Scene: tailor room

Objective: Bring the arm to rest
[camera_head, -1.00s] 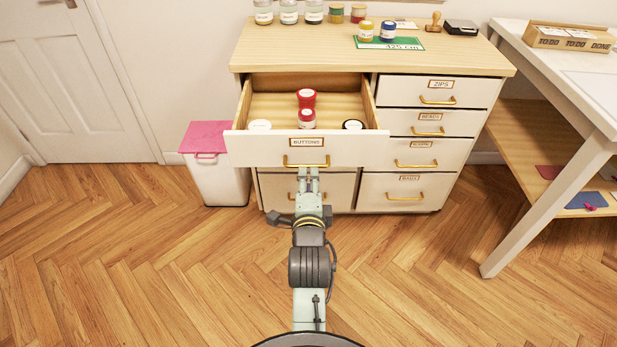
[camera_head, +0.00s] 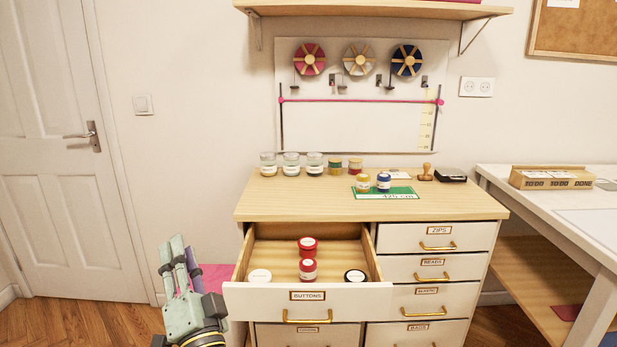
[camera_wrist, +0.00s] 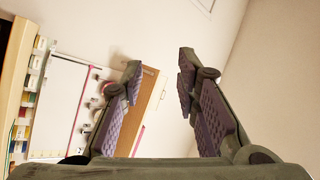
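My gripper (camera_head: 178,266) is raised at the lower left in the head view, left of the open drawer and in front of the wall and the pink-lidded bin. Its fingers point up. In the wrist view my gripper (camera_wrist: 160,85) shows two fingers with purple pads, spread apart with nothing between them. The open BUTTONS drawer (camera_head: 350,300) holds two red-lidded jars (camera_head: 307,258), one behind the other, a white-lidded one (camera_head: 260,276) at left and a black-rimmed one (camera_head: 355,277) at right.
The cabinet top (camera_head: 290,198) carries several jars, a green card (camera_head: 385,193), a stamp (camera_head: 426,172) and a black box. A white table (camera_head: 560,215) stands at right. The bin's pink lid (camera_head: 215,276) is partly behind my gripper. A white door (camera_head: 50,170) is at left.

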